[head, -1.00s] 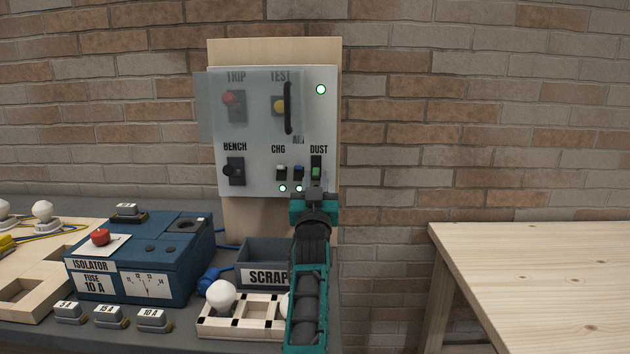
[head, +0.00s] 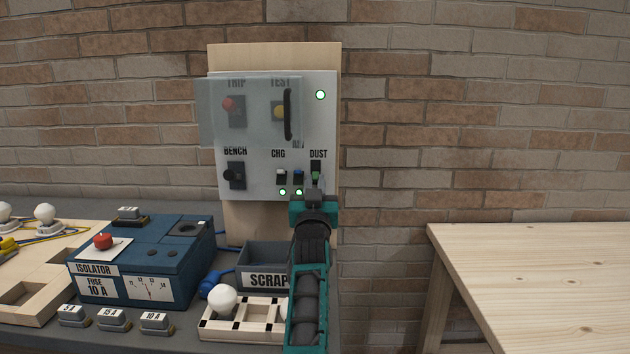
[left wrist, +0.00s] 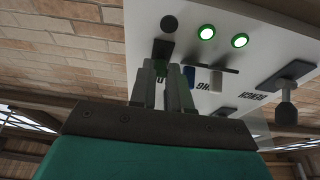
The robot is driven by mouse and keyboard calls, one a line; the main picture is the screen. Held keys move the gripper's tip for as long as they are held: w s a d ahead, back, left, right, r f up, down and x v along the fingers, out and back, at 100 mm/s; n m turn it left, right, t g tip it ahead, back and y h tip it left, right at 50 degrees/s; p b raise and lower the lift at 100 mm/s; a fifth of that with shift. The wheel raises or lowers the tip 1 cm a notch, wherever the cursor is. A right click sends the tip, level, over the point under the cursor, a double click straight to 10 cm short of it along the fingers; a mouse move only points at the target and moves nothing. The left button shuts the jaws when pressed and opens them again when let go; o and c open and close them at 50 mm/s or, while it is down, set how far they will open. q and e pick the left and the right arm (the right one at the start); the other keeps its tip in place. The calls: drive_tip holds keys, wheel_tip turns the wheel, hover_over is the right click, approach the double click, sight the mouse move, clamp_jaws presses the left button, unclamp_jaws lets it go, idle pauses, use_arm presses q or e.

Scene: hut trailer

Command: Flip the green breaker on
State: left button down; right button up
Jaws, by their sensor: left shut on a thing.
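The green breaker (head: 315,176) is the small green lever in a dark slot under the DUST label on the wall panel (head: 215,120). My left gripper (head: 315,186) reaches up to it from below. Its jaws are shut on the lever, and its tips hide part of it. The round lamp (left wrist: 169,23) beside that slot is dark. My right gripper is not in view.
White and blue CHG and AIR switches (head: 298,175) sit close left of the fingers, with lit green lamps (head: 282,192) below. A clear hinged cover (head: 260,110) lies over TRIP and TEST. The scrap bin (head: 262,255) and isolator box (head: 140,260) stand below.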

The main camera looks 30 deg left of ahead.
sight(315, 173)
use_arm(q)
drive_tip(key=shift+s+r+g+p, duration=0.1)
drive_tip(key=shift+r+g+p, duration=0.5)
drive_tip(key=shift+p, duration=0.4)
drive_tip(key=shift+r+g+h+p, duration=0.1)
drive_tip(key=shift+g+h+p, duration=0.2)
drive_tip(key=shift+g+h, duration=0.1)
drive_tip(key=shift+d+r+h, duration=0.1)
drive_tip(key=shift+h, duration=0.3)
drive_tip(key=shift+r+g+h, duration=0.4)
drive_tip(key=shift+g+h, duration=0.15)
drive_tip(key=shift+g, duration=0.65)
drive_tip(key=shift+r+g+h, duration=0.4)
drive_tip(key=shift+g+h, duration=0.15)
drive_tip(key=shift+g, duration=0.65)
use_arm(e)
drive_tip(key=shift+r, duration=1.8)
use_arm(q)
drive_tip(key=c, duration=1.4)
unclamp_jaws()
drive_tip(key=shift+o, duration=0.2)
